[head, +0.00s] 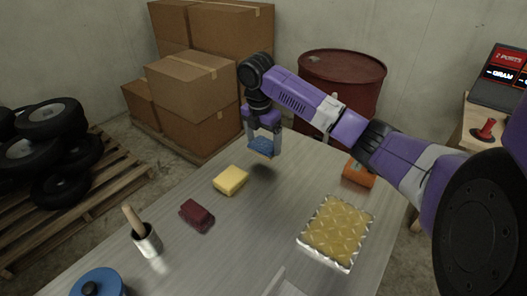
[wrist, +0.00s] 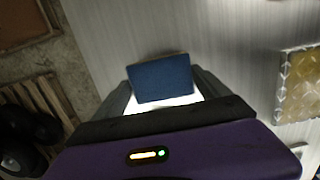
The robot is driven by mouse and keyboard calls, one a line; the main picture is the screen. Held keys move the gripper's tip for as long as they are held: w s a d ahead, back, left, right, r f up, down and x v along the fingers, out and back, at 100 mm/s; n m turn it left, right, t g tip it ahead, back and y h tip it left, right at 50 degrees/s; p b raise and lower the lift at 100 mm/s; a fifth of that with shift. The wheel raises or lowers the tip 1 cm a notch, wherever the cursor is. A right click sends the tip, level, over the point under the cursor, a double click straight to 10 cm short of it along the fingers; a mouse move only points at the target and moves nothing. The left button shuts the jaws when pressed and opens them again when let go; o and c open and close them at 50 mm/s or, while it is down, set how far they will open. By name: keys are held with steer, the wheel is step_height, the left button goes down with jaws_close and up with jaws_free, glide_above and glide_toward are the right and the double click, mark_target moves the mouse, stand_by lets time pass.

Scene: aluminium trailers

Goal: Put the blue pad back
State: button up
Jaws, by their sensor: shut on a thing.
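The blue pad (head: 261,147) is held between the fingers of my gripper (head: 264,138), above the far end of the table. In the wrist view the blue pad (wrist: 160,79) sits between my two fingertips (wrist: 161,92). The pad looks a little tilted in the head view and appears clear of the tabletop. A yellow pad (head: 230,180) and a dark red pad (head: 197,215) lie on the table (head: 255,225), nearer than my gripper and to its left.
The table's middle is clear.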

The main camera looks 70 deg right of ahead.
mark_target(264, 151)
steer(key=shift+f, duration=2.1)
steer(key=shift+f, duration=0.1)
steer(key=o, duration=1)
steer(key=shift+o, duration=0.2)
steer(key=r, duration=0.4)
steer(key=a+r, duration=0.1)
steer(key=r, duration=0.7)
steer(key=shift+w+a+r, duration=0.1)
steer(key=shift+w+a, duration=0.05)
steer(key=shift+a, duration=0.05)
